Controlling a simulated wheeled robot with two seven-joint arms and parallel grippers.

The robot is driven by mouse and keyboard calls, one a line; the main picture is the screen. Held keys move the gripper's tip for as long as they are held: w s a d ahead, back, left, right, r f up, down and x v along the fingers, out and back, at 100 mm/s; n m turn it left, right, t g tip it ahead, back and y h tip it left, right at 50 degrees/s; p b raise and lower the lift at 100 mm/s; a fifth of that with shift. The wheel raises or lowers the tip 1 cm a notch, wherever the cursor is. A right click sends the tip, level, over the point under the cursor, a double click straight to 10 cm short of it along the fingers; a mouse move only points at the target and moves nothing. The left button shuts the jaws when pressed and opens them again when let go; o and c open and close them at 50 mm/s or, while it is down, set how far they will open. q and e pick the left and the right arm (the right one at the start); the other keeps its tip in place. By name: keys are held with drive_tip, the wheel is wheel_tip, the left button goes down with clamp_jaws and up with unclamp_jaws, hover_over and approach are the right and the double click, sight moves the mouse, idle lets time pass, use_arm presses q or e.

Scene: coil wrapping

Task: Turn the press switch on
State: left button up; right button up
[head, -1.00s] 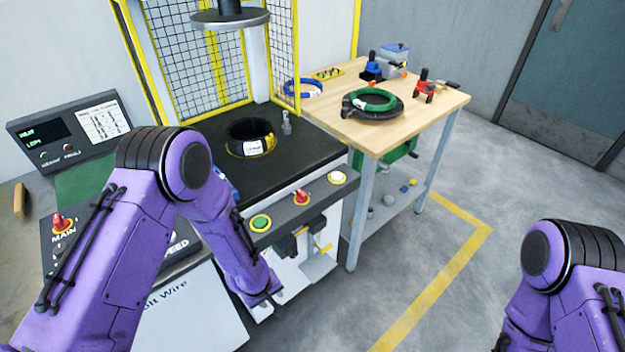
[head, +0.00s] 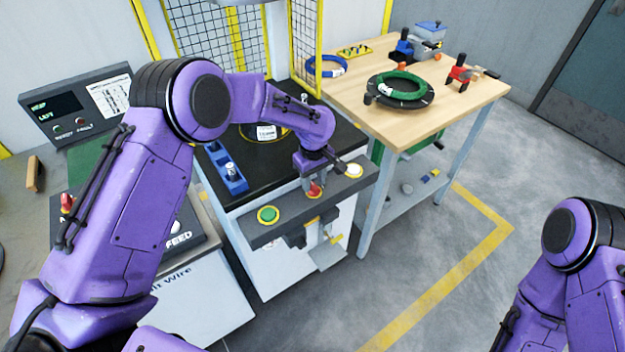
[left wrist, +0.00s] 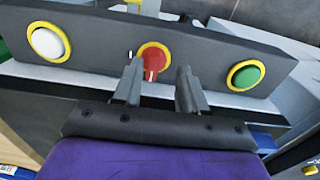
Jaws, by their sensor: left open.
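The press panel (head: 290,215) carries a red knob switch (head: 315,189) between a green button (head: 268,214) and a white button (head: 353,171). My left gripper (head: 313,183) is over the red switch, pointing down at the panel. In the left wrist view the open fingers (left wrist: 160,68) reach toward the red switch (left wrist: 152,61), which shows between and just beyond the fingertips, nearer the left finger. It has a yellow ring and a pale mark. Whether a finger touches it, I cannot tell. My right arm is at the lower right; its gripper is out of view.
A black press bed with a coil (head: 265,133) and a blue block (head: 228,168) lies behind the panel. A yellow-framed mesh guard (head: 305,45) stands behind. A wooden table (head: 455,110) with a green coil (head: 402,86) stands right. Floor in front is clear.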

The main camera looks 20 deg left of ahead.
sight(314, 183)
use_arm(q)
drive_tip(key=f, duration=0.1)
drive_tip(key=w+f, duration=0.1)
drive_tip(key=shift+w+a+f, duration=0.1)
drive_tip(key=shift+w+f, duration=0.15)
drive_tip(key=shift+f, duration=0.1)
drive_tip(key=shift+w+f, duration=0.25)
drive_tip(key=shift+s+a+r, duration=0.1)
drive_tip(key=shift+s+r, duration=0.15)
drive_tip(key=shift+s, duration=0.05)
drive_tip(key=shift+c, duration=0.6)
drive_tip(key=shift+s+r, duration=0.1)
drive_tip(key=shift+s, duration=0.05)
drive_tip(key=c, duration=0.5)
clamp_jaws()
use_arm(e)
drive_tip(key=shift+w, duration=0.4)
